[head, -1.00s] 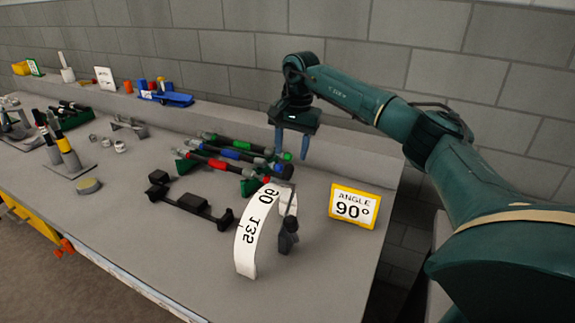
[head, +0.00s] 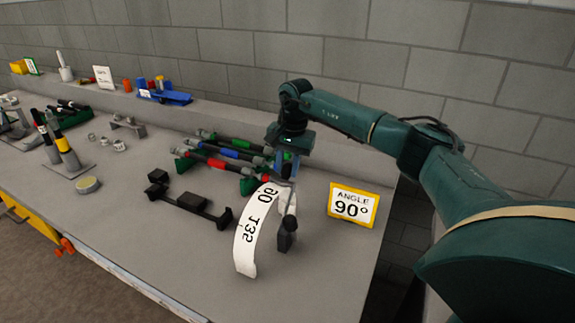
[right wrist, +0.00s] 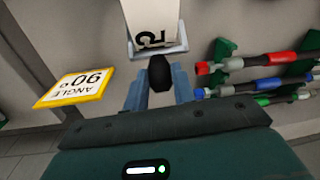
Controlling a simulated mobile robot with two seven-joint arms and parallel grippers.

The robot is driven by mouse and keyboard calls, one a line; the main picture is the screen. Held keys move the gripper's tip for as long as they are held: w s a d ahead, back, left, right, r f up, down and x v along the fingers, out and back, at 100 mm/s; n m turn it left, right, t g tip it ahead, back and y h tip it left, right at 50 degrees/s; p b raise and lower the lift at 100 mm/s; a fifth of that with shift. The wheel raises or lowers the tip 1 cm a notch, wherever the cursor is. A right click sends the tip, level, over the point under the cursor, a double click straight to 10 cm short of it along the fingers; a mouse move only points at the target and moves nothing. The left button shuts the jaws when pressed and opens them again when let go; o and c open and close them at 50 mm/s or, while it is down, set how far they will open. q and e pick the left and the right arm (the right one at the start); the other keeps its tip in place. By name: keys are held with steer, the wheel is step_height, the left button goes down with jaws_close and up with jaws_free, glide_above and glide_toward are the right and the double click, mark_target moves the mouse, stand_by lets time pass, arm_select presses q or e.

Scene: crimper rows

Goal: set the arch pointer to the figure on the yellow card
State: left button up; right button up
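The white arch scale (head: 247,247) stands at the front right of the bench; 90 and 135 show on it in the head view. Its dark pointer (head: 290,222) with a rounded black knob (right wrist: 160,73) is at the arch's right side; I cannot tell which figure it marks. The yellow card (head: 353,206) reads ANGLE 90° and also shows in the right wrist view (right wrist: 78,86). My right gripper (head: 284,166) is open just behind the arch, pointing down. In the right wrist view its fingers (right wrist: 159,90) appear on either side of the knob; contact is unclear. My left gripper is out of view.
Several crimper-like tools with red, blue and green bands (head: 225,152) lie in a rack behind the arch, close to my right gripper. A black bracket (head: 190,204) lies left of the arch. Bare bench lies between arch and card.

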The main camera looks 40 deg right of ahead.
jaws_close()
steer(key=shift+r, duration=0.1)
steer(key=shift+s+a+r+t+h+p, duration=0.35)
steer(key=shift+a+r+h+p, duration=0.15)
steer(key=shift+a+r+p, duration=0.1)
steer(key=s+a+h, duration=0.1)
steer(key=a, duration=0.1)
steer(key=a+r+t+h, duration=0.1)
steer(key=s+a+r+t+h, duration=0.1)
steer(key=a+h, duration=0.1)
steer(key=shift+s+a+r, duration=0.2)
steer(key=shift+s+a, duration=0.1)
steer(key=shift+s, duration=0.05)
steer(key=shift+s+a+r+t+h, duration=0.2)
steer(key=shift+s+a+t+h, duration=0.2)
steer(key=shift+a+h, duration=0.3)
steer(key=o, duration=0.5)
jaws_free()
